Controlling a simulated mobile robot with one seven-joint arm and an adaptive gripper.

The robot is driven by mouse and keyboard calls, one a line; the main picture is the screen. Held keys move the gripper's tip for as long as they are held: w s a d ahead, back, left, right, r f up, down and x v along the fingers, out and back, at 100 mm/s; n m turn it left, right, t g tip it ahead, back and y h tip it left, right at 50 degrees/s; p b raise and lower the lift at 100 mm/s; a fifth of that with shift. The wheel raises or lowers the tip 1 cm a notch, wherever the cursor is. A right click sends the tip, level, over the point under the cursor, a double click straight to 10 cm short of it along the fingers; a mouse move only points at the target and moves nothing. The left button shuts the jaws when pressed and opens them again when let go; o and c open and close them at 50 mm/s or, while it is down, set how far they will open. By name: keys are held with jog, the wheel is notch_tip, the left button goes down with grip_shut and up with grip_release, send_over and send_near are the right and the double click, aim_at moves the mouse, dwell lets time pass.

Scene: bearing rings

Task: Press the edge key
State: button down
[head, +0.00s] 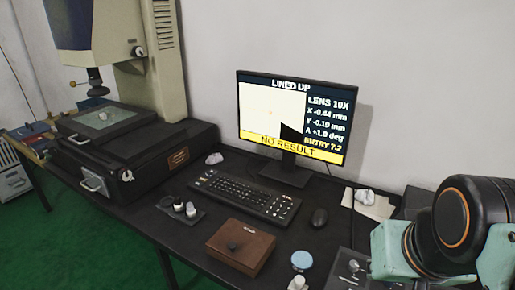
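No key marked as the edge key can be made out at this size. A black keyboard (245,195) lies in front of the monitor; its key labels are unreadable. A grey control panel (345,283) with a small knob or lever sits at the bottom edge, partly cut off and next to my arm. The monitor (291,165) reads "LINED UP", "LENS 10X", X, Y and A values, "ENTRY 7.2" and, on a yellow band, "NO RESULT". Its picture is a pale field with a black corner at lower right. My arm's links fill the lower right; my gripper is not in view.
A large measuring machine (170,130) with a glass stage stands at left. Crumpled white cloth (364,196) lies on paper at right.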

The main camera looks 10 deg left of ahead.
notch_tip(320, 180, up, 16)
jog(key=p, duration=1.6)
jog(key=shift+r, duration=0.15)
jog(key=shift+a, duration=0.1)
